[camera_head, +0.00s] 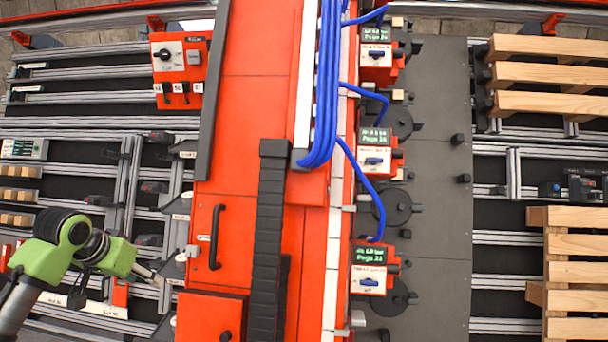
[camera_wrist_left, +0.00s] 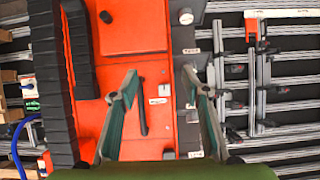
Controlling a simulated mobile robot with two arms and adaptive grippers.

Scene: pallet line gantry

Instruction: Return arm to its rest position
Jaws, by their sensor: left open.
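My left arm comes in from the lower left of the head view, with green joints and a grey link. Its left gripper (camera_head: 158,278) points right, near the left edge of the red gantry housing (camera_head: 240,130). In the left wrist view the left gripper (camera_wrist_left: 160,72) shows two separated grey and teal fingers with nothing between them. Beyond the fingers lies the red panel with a black bar handle (camera_wrist_left: 143,108); the handle also shows in the head view (camera_head: 216,237). I cannot tell the gap to the panel. My right gripper is not in view.
A black cable chain (camera_head: 270,240) and blue hoses (camera_head: 325,90) run along the housing. Several red valve boxes with small displays (camera_head: 368,270) stand right of it. Wooden pallets (camera_head: 575,270) lie at the right. Grey rails (camera_head: 70,121) fill the left side.

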